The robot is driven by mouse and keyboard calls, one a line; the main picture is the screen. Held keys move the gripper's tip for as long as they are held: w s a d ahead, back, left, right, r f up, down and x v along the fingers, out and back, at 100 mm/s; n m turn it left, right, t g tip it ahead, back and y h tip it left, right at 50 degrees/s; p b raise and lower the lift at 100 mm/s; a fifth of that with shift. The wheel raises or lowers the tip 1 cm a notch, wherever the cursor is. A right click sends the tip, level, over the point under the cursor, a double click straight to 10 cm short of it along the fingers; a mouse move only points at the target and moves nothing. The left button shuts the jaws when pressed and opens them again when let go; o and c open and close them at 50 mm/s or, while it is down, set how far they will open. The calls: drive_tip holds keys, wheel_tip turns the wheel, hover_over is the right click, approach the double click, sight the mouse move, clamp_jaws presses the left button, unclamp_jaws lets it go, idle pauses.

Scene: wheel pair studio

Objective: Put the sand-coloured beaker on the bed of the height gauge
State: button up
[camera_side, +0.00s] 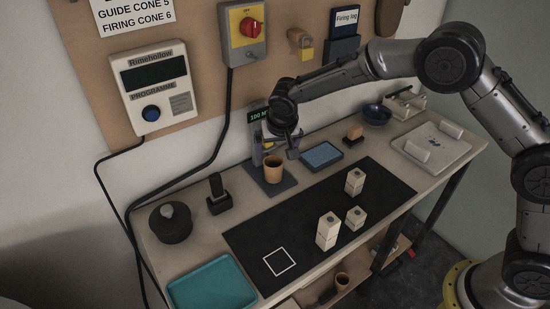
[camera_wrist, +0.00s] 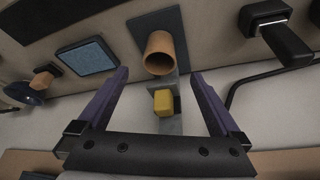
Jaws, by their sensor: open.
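The sand-coloured beaker (camera_side: 274,169) stands upright on the flat grey bed (camera_side: 287,185) of the height gauge (camera_side: 257,124), in front of its column. In the wrist view the beaker (camera_wrist: 158,53) shows its open rim, with the grey bed (camera_wrist: 147,22) beneath it and a yellow part of the gauge (camera_wrist: 163,103) beside it. My gripper (camera_side: 279,149) is just above and behind the beaker. In the wrist view my gripper (camera_wrist: 161,72) has its two purple fingers wide apart, with nothing between them touching; the beaker is clear of both fingers.
A blue pad in a dark tray (camera_side: 321,155) lies right of the bed. A dark lidded pot (camera_side: 170,223), a black stand (camera_side: 218,194) and a teal tray (camera_side: 212,284) are left. Several pale blocks stand on the black mat (camera_side: 300,215), which has free room around its white square.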

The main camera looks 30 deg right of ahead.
drive_tip(key=s+d+r+n, duration=0.1)
drive_tip(key=s+d+r, duration=0.4)
drive_tip(key=s+r, duration=0.35)
drive_tip(key=s+d+r+n, duration=0.1)
drive_tip(key=s+d+r, duration=0.4)
drive_tip(key=s+r, duration=0.35)
drive_tip(key=s+d+n+t+y, duration=0.1)
drive_tip(key=s+d+n, duration=0.1)
drive_tip(key=s, duration=1.9)
drive_tip(key=shift+d+f+n+y, duration=0.3)
drive_tip(key=shift+f+y, duration=0.1)
drive_tip(key=shift+f, duration=0.05)
